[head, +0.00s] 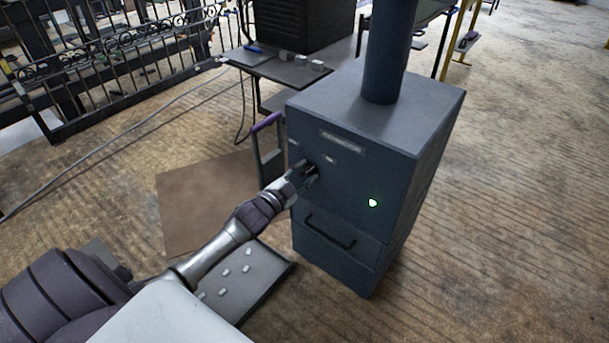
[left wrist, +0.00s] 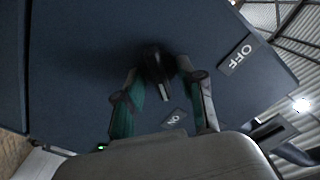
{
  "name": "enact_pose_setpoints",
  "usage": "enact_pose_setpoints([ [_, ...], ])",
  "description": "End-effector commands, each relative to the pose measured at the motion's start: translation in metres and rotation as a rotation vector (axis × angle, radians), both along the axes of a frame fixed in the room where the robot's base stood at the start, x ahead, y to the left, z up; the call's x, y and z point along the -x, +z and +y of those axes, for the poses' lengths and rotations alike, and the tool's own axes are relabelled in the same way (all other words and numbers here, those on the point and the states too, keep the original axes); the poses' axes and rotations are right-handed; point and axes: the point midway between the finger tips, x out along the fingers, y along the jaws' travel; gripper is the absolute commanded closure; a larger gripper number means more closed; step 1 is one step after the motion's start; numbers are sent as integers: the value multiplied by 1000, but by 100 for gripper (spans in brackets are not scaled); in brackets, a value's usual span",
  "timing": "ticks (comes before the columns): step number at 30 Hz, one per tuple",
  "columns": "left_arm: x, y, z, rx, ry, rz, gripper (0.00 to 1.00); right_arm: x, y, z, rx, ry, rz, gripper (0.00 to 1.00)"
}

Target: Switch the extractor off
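The extractor (head: 340,205) is a dark blue-grey box with a pipe rising from its top. A green light (head: 373,203) glows on its front. In the left wrist view a black knob (left wrist: 156,62) sits on the panel, its pale mark pointing towards the ON label (left wrist: 174,118). The OFF label (left wrist: 238,54) is up and to the right there. My left gripper (head: 306,171) is at the panel; in the wrist view its two fingers stand apart, one on each side of the knob. I cannot tell whether they touch it. My right gripper is out of view.
A drawer handle (head: 329,231) juts from the extractor's front below the gripper. A dark tray (head: 262,277) with small pale pieces lies at lower left. A purple-handled item (head: 266,123) stands left of the box. Floor to the right is clear.

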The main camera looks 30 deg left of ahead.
Motion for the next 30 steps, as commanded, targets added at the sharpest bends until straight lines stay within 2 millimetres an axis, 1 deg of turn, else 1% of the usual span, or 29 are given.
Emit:
enact_pose_setpoints([
  [7, -1, 0, 0, 0, 0, 1, 61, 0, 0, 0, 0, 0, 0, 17],
  [8, -1, -1, 0, 0, 0, 1, 62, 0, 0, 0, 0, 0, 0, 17],
  [12, -1, 0, 0, 0, 0, 1, 86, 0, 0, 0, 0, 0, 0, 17],
  [15, -1, 0, 0, 0, 0, 1, 100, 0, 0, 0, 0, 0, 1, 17],
  [24, -1, 0, 0, 11, 0, 2, 100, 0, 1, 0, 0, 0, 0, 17],
  [30, -1, 1, 0, 77, 0, 9, 100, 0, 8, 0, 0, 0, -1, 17],
])
